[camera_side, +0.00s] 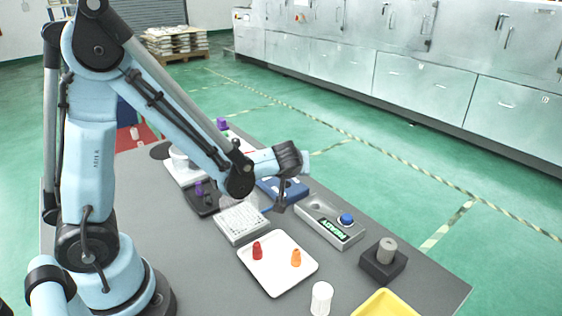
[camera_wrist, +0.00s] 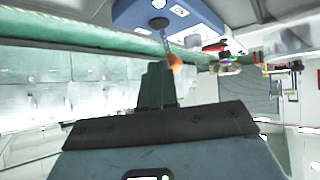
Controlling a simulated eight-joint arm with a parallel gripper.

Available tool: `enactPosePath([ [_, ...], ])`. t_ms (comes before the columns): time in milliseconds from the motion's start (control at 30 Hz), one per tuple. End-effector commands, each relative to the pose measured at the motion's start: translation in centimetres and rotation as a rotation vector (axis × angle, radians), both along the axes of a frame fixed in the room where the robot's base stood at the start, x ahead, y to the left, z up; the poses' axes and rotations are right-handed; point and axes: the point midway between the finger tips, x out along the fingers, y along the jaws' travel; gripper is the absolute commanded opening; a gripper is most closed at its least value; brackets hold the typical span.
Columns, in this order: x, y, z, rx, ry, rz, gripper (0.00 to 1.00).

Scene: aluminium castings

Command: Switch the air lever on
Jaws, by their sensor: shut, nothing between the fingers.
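The air lever (camera_wrist: 169,46) is a thin metal rod with an orange tip, standing out from a blue box (camera_wrist: 190,14) at the top of the wrist view. In the side view the blue box (camera_side: 292,190) sits on the table, partly hidden behind my gripper (camera_side: 280,207). The lever is hard to make out there. In the wrist view my gripper (camera_wrist: 157,82) is shut and empty, its dark fingers just beside the orange tip. I cannot tell whether they touch it.
A grey device with a blue button (camera_side: 345,220) stands right of the blue box. A white grid block (camera_side: 241,224) lies to its left. A white tray (camera_side: 268,281) with a red and an orange piece is in front. A dark block with a grey cylinder (camera_side: 384,262) stands further right.

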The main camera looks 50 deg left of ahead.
Motion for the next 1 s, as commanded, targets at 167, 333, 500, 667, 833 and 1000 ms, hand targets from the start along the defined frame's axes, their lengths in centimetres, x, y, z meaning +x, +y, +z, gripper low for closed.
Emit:
enactPosePath([
  [167,0.2,0.0,-0.2,-0.003,0.002,0.003,0.0],
  [333,0.8,0.0,-0.6,-0.007,0.003,0.005,0.0],
  [500,1.2,0.1,-0.9,-0.007,0.005,0.01,0.0],
  [667,1.2,0.2,-1.0,-0.007,0.005,0.012,0.0],
  [833,1.3,0.2,-1.0,-0.007,0.005,0.012,0.0],
  [1000,2.0,-0.8,-0.7,-0.005,0.001,0.005,0.0],
])
